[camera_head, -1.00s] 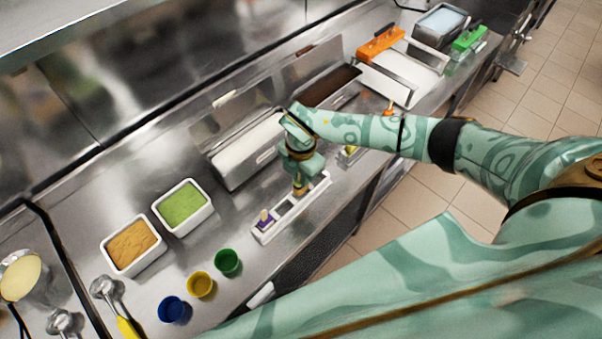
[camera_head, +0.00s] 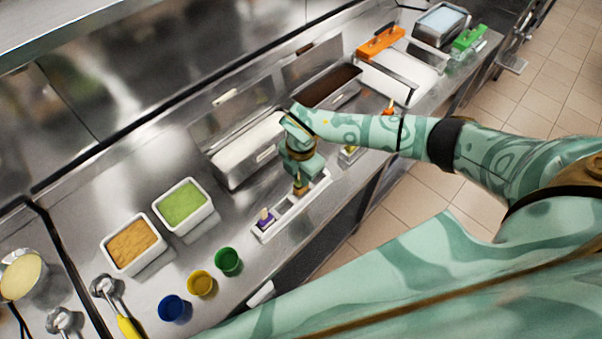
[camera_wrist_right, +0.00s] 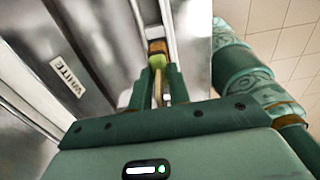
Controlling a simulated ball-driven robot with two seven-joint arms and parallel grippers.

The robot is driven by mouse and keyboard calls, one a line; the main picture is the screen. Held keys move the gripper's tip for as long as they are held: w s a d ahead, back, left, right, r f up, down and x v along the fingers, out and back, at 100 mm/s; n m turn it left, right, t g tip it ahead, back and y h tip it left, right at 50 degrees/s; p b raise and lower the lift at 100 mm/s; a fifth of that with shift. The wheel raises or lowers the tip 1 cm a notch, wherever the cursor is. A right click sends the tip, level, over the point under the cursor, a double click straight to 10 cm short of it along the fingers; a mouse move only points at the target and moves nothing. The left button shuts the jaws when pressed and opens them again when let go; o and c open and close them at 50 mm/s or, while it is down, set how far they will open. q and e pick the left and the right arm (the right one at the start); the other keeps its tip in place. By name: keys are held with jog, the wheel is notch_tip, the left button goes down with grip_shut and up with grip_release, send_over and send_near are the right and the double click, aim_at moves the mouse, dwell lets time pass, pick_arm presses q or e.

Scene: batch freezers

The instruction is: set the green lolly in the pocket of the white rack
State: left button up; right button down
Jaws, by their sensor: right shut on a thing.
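My right gripper (camera_head: 301,180) points down over the far half of the white rack (camera_head: 294,213). It is shut on the stick of the green lolly, whose green part (camera_wrist_right: 157,61) shows just past the fingertips (camera_wrist_right: 158,78) in the right wrist view. A brownish end shows beyond the green. The rack is a long narrow white strip with pockets. A purple lolly (camera_head: 265,217) stands in its near-left end. The gripper hides the pocket below, so I cannot tell if the lolly is above it or partly inside. My left gripper is out of view.
A white-filled metal tub (camera_head: 247,150) is close behind the gripper. Green (camera_head: 183,204) and orange (camera_head: 131,243) tubs stand left. Blue (camera_head: 174,309), yellow (camera_head: 201,284) and green (camera_head: 228,262) cups stand near the counter's front edge. Another lolly holder is partly hidden beneath my arm.

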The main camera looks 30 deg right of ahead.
jog(key=shift+f+b, duration=0.85)
jog(key=shift+f, duration=0.45)
dwell(0.4)
jog(key=shift+f+b, duration=0.3)
jog(key=shift+f, duration=0.4)
dwell(1.1)
jog(key=c, duration=1.2)
grip_release()
jog(key=shift+c, duration=0.2)
jog(key=shift+r, duration=0.1)
notch_tip(320, 180, up, 16)
jog(key=shift+r, duration=0.1)
